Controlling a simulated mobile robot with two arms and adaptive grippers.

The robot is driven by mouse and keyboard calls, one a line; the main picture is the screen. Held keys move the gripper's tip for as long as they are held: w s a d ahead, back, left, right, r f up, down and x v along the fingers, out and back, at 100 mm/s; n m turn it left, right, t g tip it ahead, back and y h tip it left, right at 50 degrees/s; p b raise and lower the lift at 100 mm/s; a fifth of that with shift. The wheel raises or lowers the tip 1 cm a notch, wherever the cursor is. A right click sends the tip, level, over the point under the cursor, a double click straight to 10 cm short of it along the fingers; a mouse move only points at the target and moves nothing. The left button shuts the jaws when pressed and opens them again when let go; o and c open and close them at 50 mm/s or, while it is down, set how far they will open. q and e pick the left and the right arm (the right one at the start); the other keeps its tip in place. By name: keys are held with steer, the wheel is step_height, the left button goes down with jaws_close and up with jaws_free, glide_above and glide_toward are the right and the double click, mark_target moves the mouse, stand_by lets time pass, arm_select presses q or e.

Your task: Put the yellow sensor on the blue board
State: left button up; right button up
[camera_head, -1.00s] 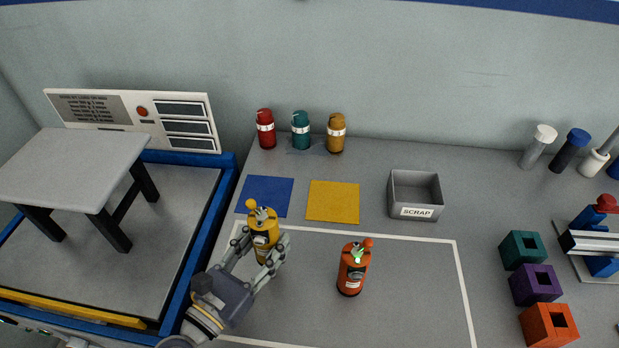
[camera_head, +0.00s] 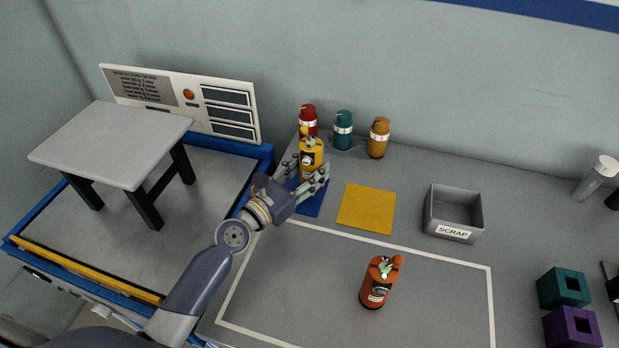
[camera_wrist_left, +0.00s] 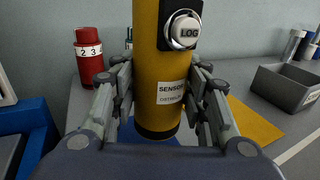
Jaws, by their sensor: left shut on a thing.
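The yellow sensor (camera_head: 311,152) is upright in my left gripper (camera_head: 310,172), over the blue board (camera_head: 312,208). The fingers are closed around its sides. In the left wrist view the sensor (camera_wrist_left: 160,75) fills the middle, with a LOG button and a SENSOR label, and my left gripper's fingers (camera_wrist_left: 160,105) flank it. A bit of the blue board (camera_wrist_left: 150,137) shows below its base; whether the base touches the board I cannot tell. My right gripper is not in view.
A red bottle (camera_head: 308,118), a teal one (camera_head: 343,130) and an amber one (camera_head: 378,138) stand behind. A yellow board (camera_head: 367,208) lies to the right, then the SCRAP box (camera_head: 453,213). An orange sensor (camera_head: 378,283) stands inside the white outline.

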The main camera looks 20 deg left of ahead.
mark_target(302, 183)
arm_select(q)
steer(key=shift+w, duration=0.4)
steer(key=shift+w+a+f, duration=0.1)
steer(key=shift+f, duration=0.05)
step_height(302, 183, down, 3)
steer(key=shift+r+b, duration=0.1)
steer(key=shift+b, duration=1.1)
steer(key=shift+f, duration=0.35)
steer(key=shift+r, duration=0.15)
steer(key=o, duration=1.1)
steer(key=shift+f, duration=0.2)
